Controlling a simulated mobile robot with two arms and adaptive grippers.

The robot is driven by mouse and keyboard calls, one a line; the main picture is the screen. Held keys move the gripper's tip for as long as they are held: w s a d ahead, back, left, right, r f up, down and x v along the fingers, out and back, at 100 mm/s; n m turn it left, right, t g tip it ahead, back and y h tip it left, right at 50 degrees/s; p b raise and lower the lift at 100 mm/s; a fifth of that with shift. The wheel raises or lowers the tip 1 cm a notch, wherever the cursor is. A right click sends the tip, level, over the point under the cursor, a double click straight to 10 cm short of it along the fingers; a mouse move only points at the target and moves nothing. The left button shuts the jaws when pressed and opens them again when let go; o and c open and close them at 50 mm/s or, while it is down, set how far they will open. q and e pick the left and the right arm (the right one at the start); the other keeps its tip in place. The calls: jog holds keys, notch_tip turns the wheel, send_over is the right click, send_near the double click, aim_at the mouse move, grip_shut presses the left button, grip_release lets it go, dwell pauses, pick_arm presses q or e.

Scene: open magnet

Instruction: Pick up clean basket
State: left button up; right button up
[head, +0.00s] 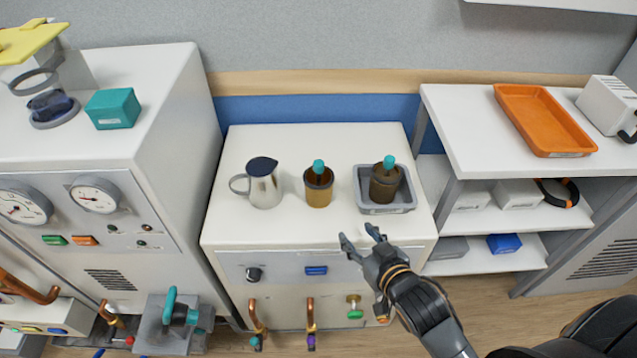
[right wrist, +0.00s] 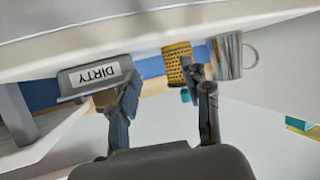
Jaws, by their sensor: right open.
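A golden-brown perforated basket (head: 319,190) with a teal handle top stands upright in the middle of the white cabinet top (head: 290,225). It also shows upside down in the right wrist view (right wrist: 178,62). A darker brown basket (head: 385,188) with a teal top stands in a grey tray (head: 385,210) to its right. That tray carries a "DIRTY" label in the right wrist view (right wrist: 90,76). My right gripper (head: 358,234) is open and empty, near the cabinet's front edge, in front of and to the right of the golden basket, apart from it. My left gripper is not in view.
A metal pitcher (head: 265,190) with a dark lid stands left of the golden basket. An orange tray (head: 543,120) lies on the right shelf unit. A gauge cabinet (head: 150,90) rises at the left. The cabinet top in front of the golden basket is clear.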

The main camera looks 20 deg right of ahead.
aim_at(321, 168)
jog(key=w+a+r+t+y, duration=0.1)
jog(key=w+r+t+y, duration=0.15)
jog(key=r+t, duration=0.4)
jog(key=shift+n+g, duration=0.4)
jog(key=shift+g, duration=0.55)
jog(key=w, duration=0.2)
jog(key=w+a+r, duration=0.1)
jog(key=w, duration=0.5)
jog(key=shift+w+a+r+p, duration=0.1)
jog(key=shift+a+r+p, duration=0.2)
jog(key=shift+w+a+f, duration=0.1)
jog(key=shift+w+a, duration=0.15)
jog(key=shift+w, duration=0.7)
jog(key=shift+w+a+f, duration=0.15)
jog(key=shift+w+a, duration=0.05)
jog(key=shift+w, duration=0.75)
jog(key=shift+w+a+f, duration=0.1)
jog(key=shift+w+a, duration=0.15)
jog(key=shift+w, duration=0.7)
grip_shut()
